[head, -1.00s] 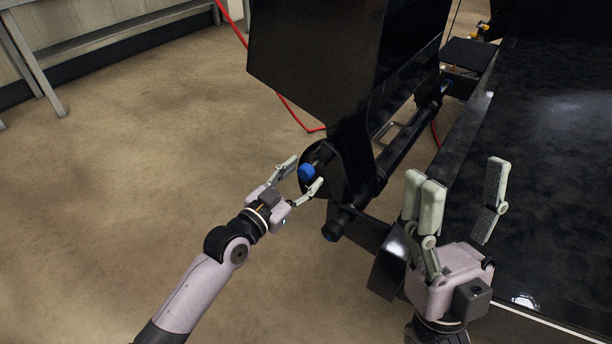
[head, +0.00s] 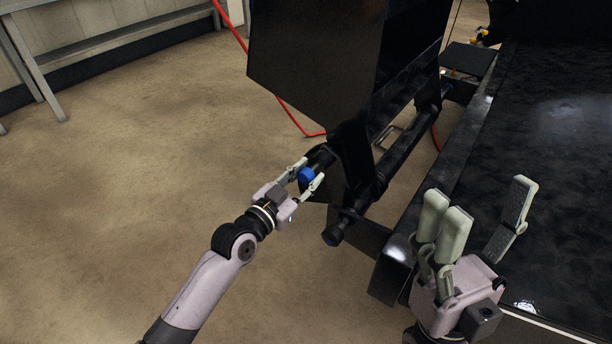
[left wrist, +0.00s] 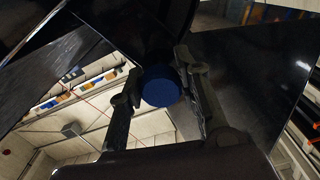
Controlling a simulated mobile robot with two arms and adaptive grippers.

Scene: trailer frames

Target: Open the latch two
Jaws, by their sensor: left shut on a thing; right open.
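The latch has a blue round knob (head: 306,175) at the lower end of the black frame. It also shows in the left wrist view (left wrist: 160,88), between the two fingers. My left gripper (head: 308,173) has its fingers closed around this knob, one on each side. It shows in the left wrist view too (left wrist: 160,92). My right gripper (head: 480,218) is open and empty, its fingers pointing up over the edge of the black trailer bed. The latch parts behind the knob are dark and hard to make out.
A large black panel (head: 318,65) stands above the knob. A black bar (head: 400,143) runs beside it along the dark trailer bed (head: 555,150). A red hose (head: 287,112) hangs behind. A grey bench (head: 110,38) is at the back left. The floor (head: 130,170) at left is clear.

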